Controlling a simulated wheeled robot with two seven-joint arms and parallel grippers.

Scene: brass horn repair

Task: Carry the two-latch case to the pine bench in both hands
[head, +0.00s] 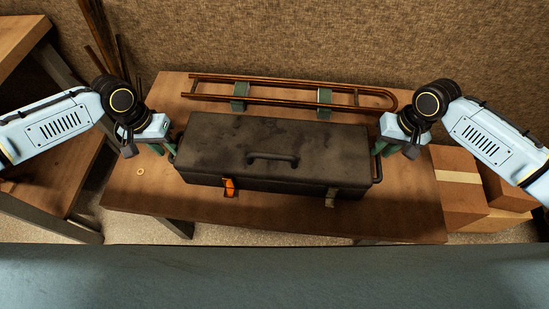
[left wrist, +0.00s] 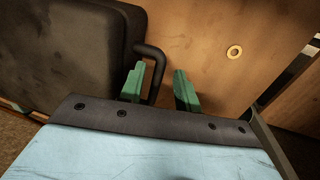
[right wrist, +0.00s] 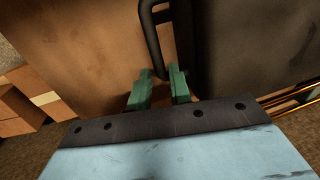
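The dark two-latch case (head: 300,140) sits closed on a brown wooden table (head: 400,215). Its front has an orange latch (head: 229,187) and a duller latch (head: 331,197). My left gripper (head: 164,149) is at the case's left end. In the left wrist view its green fingers (left wrist: 159,85) are apart, with the side handle (left wrist: 158,62) between them. My right gripper (head: 379,148) is at the right end. In the right wrist view its fingers (right wrist: 159,85) are apart, with the other side handle (right wrist: 150,35) reaching between them. I cannot tell which surface is the pine bench.
A long brass slide (head: 290,83) rests on green supports behind the case. A small ring (head: 140,171) lies on the table at left.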

